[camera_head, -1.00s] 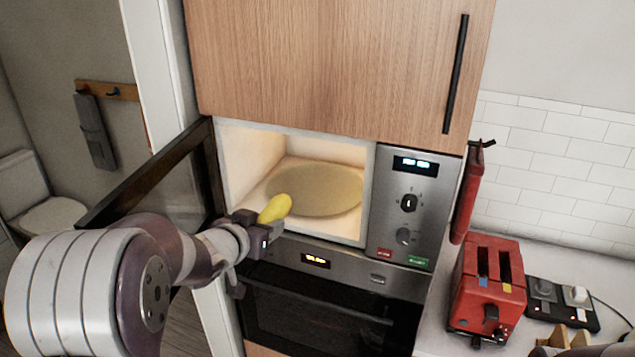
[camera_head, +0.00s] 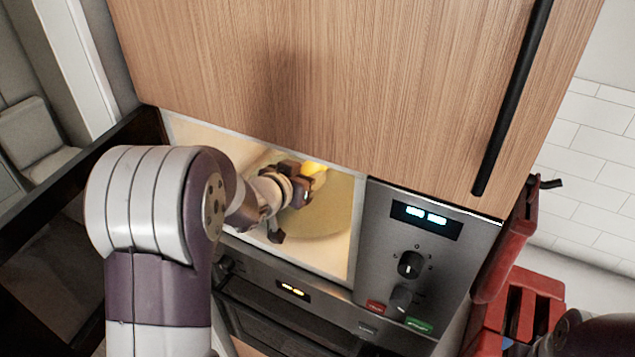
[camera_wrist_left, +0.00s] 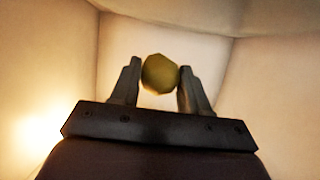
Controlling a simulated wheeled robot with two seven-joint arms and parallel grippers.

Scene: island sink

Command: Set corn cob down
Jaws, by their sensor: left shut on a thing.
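The yellow corn cob (camera_head: 314,169) is inside the open microwave, over the round plate (camera_head: 338,212). My left gripper (camera_head: 307,180) reaches in through the opening and is shut on the cob. In the left wrist view the cob (camera_wrist_left: 160,74) shows end-on between the two fingers (camera_wrist_left: 158,84). The gripper hides part of the plate, and I cannot tell whether the cob touches it. A dark part of what looks like my right arm shows at the lower right edge of the head view; its gripper is not visible.
The microwave door (camera_head: 75,190) stands open on the left, beside my left arm. The control panel (camera_head: 420,260) is right of the opening, and a wooden cabinet (camera_head: 330,80) is above. A red toaster (camera_head: 520,300) stands at the lower right.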

